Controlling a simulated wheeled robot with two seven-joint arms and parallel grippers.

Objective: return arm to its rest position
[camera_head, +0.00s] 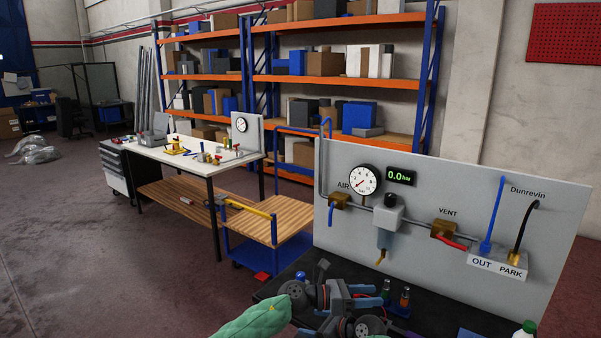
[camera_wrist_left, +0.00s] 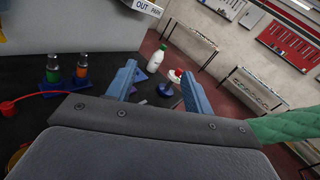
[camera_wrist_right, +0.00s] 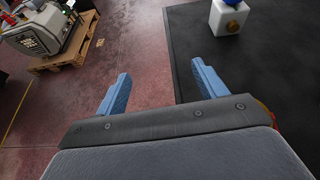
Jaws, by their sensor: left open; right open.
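My left gripper (camera_wrist_left: 158,76) is open in the left wrist view, with nothing between its blue fingers. It hangs over the black tabletop (camera_wrist_left: 110,93), near a blue stand with a red top (camera_wrist_left: 168,84) and a white bottle (camera_wrist_left: 155,60) with a green cap. My right gripper (camera_wrist_right: 160,78) is open and empty in the right wrist view, above the mat edge and the reddish floor. In the head view my arms crowd together at the bottom centre, one in a green sleeve. Where the right fingertips are there is hard to tell.
A grey panel (camera_head: 450,262) with a gauge (camera_head: 364,180) and a display reading 0.0 bar stands behind the table. Two vials, green (camera_wrist_left: 53,70) and orange (camera_wrist_left: 82,68), stand left of my left gripper. A red cable (camera_wrist_left: 30,98) lies nearby. A white block (camera_wrist_right: 228,18) stands ahead.

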